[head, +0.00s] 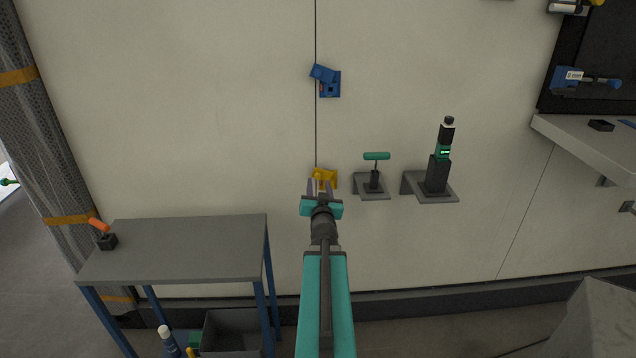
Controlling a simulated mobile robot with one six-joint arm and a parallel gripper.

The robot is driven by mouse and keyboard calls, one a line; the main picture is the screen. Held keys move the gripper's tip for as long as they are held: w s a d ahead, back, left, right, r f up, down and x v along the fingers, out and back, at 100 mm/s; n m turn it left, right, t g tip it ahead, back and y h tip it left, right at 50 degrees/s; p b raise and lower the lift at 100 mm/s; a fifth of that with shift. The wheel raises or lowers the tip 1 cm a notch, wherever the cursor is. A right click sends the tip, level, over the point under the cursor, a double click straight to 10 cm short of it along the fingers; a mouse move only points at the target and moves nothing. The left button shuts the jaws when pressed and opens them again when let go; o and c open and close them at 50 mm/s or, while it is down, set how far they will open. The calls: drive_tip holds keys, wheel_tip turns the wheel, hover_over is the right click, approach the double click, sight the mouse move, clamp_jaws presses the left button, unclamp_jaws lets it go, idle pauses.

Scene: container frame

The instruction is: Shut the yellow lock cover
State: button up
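The yellow lock cover (326,177) is a small yellow piece on the pale wall, near the middle of the head view. My gripper (320,188) is in front of its lower part and hides some of it. The two fingers point up toward the wall with a gap between them, and yellow shows between and beside them. I cannot tell whether the fingers touch the cover or how far the cover stands open.
A blue lock box (329,84) with a tilted lid is on the wall above. Right of the yellow cover, wall brackets hold a green-handled tool (376,170) and a black device (438,170). A grey table (180,250) stands at lower left, and a shelf (590,140) is at right.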

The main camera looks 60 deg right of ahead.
sight(318, 177)
drive_tip(key=shift+p+x, duration=0.3)
drive_tip(key=shift+x, duration=1.9)
drive_tip(key=shift+c, duration=0.4)
clamp_jaws()
